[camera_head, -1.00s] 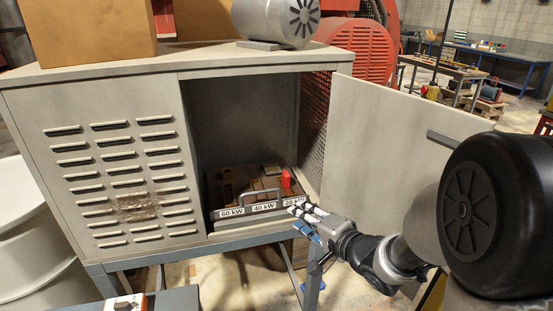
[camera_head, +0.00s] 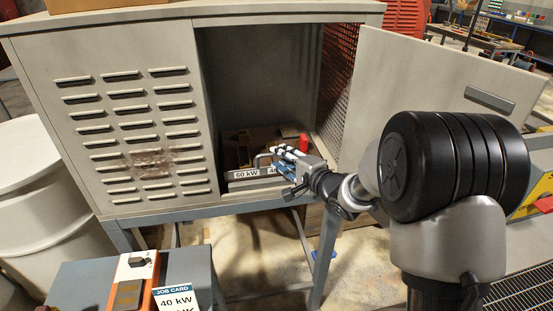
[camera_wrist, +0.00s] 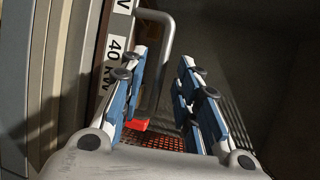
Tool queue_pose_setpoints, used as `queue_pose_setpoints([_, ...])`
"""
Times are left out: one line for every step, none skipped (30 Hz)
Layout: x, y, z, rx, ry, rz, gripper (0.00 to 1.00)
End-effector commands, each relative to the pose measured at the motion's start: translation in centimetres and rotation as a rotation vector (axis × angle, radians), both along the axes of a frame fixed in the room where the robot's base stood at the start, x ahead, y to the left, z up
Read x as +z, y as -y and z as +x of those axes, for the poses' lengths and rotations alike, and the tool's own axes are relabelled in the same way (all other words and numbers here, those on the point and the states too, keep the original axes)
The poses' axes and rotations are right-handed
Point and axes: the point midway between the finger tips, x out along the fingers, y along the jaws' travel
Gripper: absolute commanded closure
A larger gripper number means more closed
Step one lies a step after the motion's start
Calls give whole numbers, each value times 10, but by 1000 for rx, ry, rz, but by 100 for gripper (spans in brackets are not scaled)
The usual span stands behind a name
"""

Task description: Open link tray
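The link tray (camera_head: 236,184) sits inside the open cabinet, with its labelled front, "60 kW" and a partly hidden "40", facing out. Its grey bar handle (camera_head: 262,157) stands on that front. My gripper (camera_head: 281,151) is at the handle and covers the right part of the tray front. In the wrist view the fingers of my gripper (camera_wrist: 166,65) are apart, with the handle (camera_wrist: 165,50) running between them. I see a gap beside the bar; contact cannot be told. The "40 kW" label (camera_wrist: 115,48) lies left of the fingers. A red lever (camera_head: 303,142) stands on the tray's right.
The cabinet door (camera_head: 410,85) is swung open on the right, close behind my arm. The louvred panel (camera_head: 100,110) closes the left half. A job card reading "40 kW" (camera_head: 175,299) and an orange box (camera_head: 132,270) are at the lower left.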

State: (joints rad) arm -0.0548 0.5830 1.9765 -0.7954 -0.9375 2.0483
Motion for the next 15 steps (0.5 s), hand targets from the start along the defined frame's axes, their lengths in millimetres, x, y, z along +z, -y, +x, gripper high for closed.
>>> queue_pose_setpoints([-4, -6, 6, 2, 0, 0, 70])
queue_pose_setpoints([-4, -9, 10, 2, 1, -1, 70])
queue_pose_setpoints([-5, -12, 14, 2, 1, -1, 70])
queue_pose_setpoints([-5, -14, 16, 1, 1, -1, 70])
queue_pose_setpoints([-6, -15, 18, 1, 1, -1, 70])
queue_pose_setpoints([-6, -17, 21, 1, 1, -1, 70])
queue_pose_setpoints([-6, -18, 23, 0, 1, -1, 70])
queue_pose_setpoints([-6, -19, 24, 0, 0, 0, 70])
queue_pose_setpoints([-7, -20, 25, 0, 0, 0, 70])
queue_pose_setpoints([-7, -21, 25, 0, -1, -1, 70])
queue_pose_setpoints([-7, -21, 26, 0, -1, -1, 70])
queue_pose_setpoints([-6, -21, 26, -1, -1, -1, 70])
queue_pose_setpoints([-6, -21, 26, -1, -1, -1, 70])
queue_pose_setpoints([-6, -21, 26, -1, -1, -1, 70])
queue_pose_setpoints([-6, -21, 26, -1, -1, -1, 70])
